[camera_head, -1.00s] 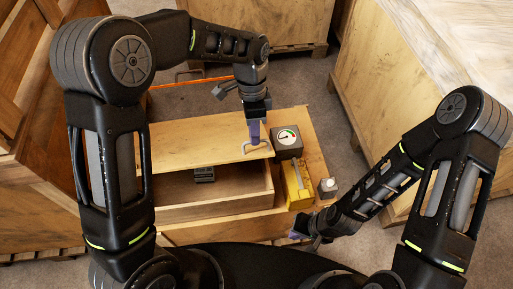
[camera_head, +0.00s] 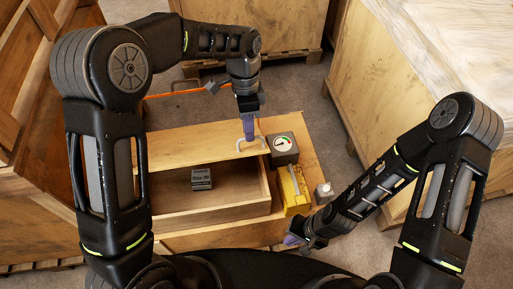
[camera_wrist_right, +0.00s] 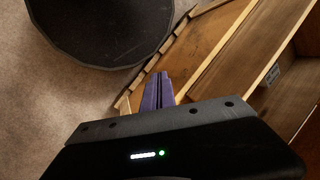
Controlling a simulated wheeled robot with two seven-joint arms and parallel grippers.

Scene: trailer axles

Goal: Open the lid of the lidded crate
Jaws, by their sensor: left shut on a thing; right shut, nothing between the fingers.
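The lidded crate (camera_head: 215,213) is a low wooden box in front of me. Its wooden lid (camera_head: 190,148) is raised at the near side, and the inside shows. A small grey box with printed lettering (camera_head: 202,179) lies inside. My left gripper (camera_head: 249,137) is shut on the pale lid handle (camera_head: 252,147) near the lid's right end. My right gripper (camera_head: 292,240) is shut and empty, low by the near right corner; its purple fingers also show in the right wrist view (camera_wrist_right: 157,92), beside the crate's wooden edge.
A grey gauge box (camera_head: 283,148), a yellow case (camera_head: 293,190) and a small grey block with a pale knob (camera_head: 324,191) stand right of the crate opening. Large wooden crates stand at left, back and right (camera_head: 430,60). Carpeted floor shows between them.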

